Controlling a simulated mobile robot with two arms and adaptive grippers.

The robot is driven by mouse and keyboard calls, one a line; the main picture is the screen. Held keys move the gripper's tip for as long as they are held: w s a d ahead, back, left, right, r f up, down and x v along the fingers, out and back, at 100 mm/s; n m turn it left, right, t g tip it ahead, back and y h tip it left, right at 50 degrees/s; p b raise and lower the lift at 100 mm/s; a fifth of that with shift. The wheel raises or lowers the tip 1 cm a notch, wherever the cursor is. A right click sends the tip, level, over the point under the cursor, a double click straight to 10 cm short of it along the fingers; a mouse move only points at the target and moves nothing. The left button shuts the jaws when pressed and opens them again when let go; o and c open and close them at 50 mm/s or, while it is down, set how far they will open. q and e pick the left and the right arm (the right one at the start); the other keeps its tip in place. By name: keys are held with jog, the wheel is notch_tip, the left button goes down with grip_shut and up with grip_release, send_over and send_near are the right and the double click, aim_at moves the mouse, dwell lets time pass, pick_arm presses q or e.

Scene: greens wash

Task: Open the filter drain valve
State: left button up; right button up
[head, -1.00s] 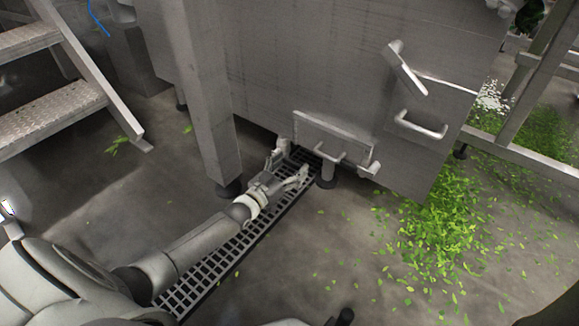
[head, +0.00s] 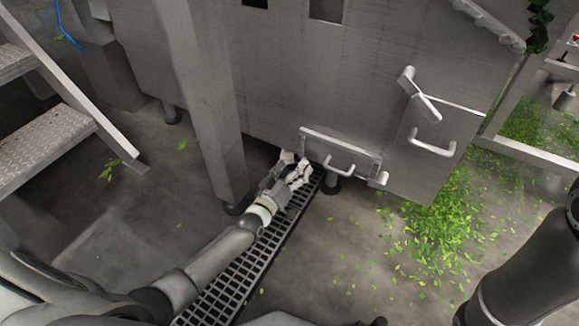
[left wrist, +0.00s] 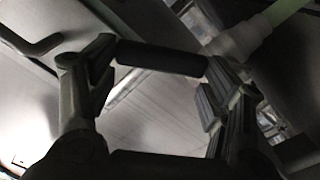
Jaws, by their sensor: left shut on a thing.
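My left gripper (head: 294,170) is low at the base of the grey steel tank (head: 300,90), beside a tank foot and above the floor grate. In the left wrist view its two fingers (left wrist: 160,85) stand apart, with a dark bar, seemingly the drain valve handle (left wrist: 160,58), spanning between them; the gripper is shut on it. In the head view the hand and tank edge hide the valve. A pale fitting (left wrist: 238,42) with a greenish tube lies just beyond the right finger. My right gripper is out of view; only my right arm shows, at the right edge.
A drawer-like panel with a handle (head: 340,170) sits just right of the left gripper. A steel leg (head: 205,110) stands close on its left. A floor grate (head: 245,270) runs below. Metal steps (head: 50,135) are at left. Scattered leaves (head: 440,220) cover the floor at right.

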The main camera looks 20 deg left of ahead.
pick_arm(q)
jog(key=shift+a+r+n, duration=0.25)
jog(key=shift+r+n, duration=0.05)
jog(key=shift+n, duration=0.4)
jog(key=o, duration=1.4)
jog(key=shift+o, duration=0.2)
jog(key=s+a, duration=0.1)
jog(key=s, duration=1)
jog(key=shift+s+a, duration=0.4)
